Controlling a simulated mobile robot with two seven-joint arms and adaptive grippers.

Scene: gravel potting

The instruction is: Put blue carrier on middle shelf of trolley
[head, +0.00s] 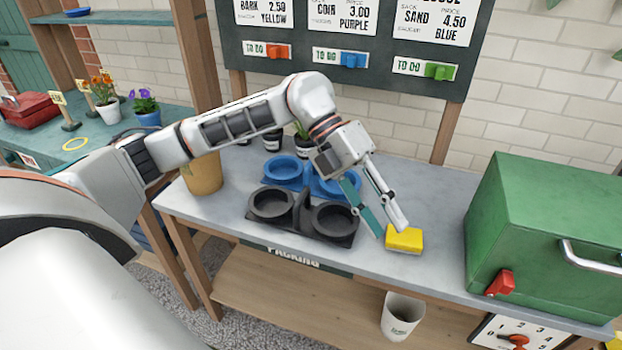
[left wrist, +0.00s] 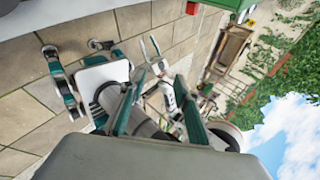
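The blue carrier (head: 283,167) lies on the grey bench top, behind the black carrier (head: 270,203). It has two round wells, and my left arm partly covers its right part. My left gripper (head: 392,230) hangs to the right of both carriers, fingers pointing down, by the yellow sponge. Its fingers are apart with nothing seen between them; they also stand apart in the left wrist view (left wrist: 158,112). Small, cluttered parts of my own body show there, perhaps with my right gripper, too small to tell. No trolley is clearly recognisable in either view.
A yellow sponge (head: 404,239) lies near the bench's front edge. A green box (head: 540,235) with a red lever fills the right end. A tan pot (head: 203,174) stands at the left. A white cup (head: 401,316) stands below. Bench top between sponge and green box is clear.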

